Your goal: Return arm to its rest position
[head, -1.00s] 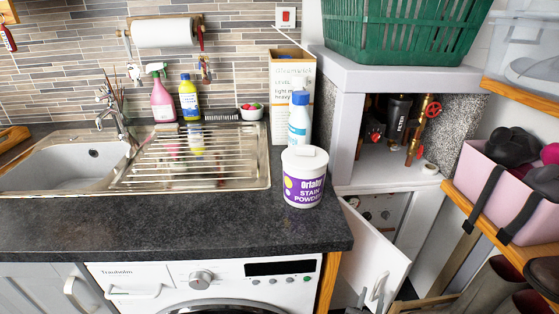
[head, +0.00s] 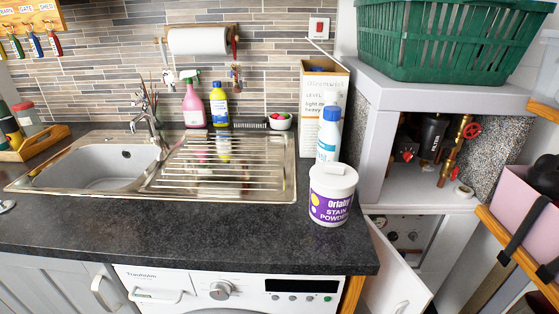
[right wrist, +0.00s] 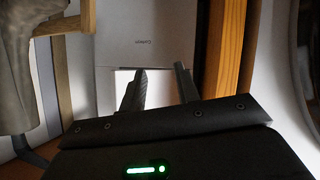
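My right gripper (right wrist: 159,73) shows in the right wrist view. Its two dark fingers stand apart with nothing between them, so it is open and empty. A pale panel with small print (right wrist: 145,48) lies beyond the fingertips; I cannot tell how far off it is. Neither arm shows in the head view, and my left gripper is in no view.
In the right wrist view, a wooden post (right wrist: 226,45) stands close right of the fingers and a wooden frame (right wrist: 62,60) to the left. The head view shows the dark worktop (head: 180,235), a stain powder tub (head: 331,195) and an open cupboard door (head: 395,285).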

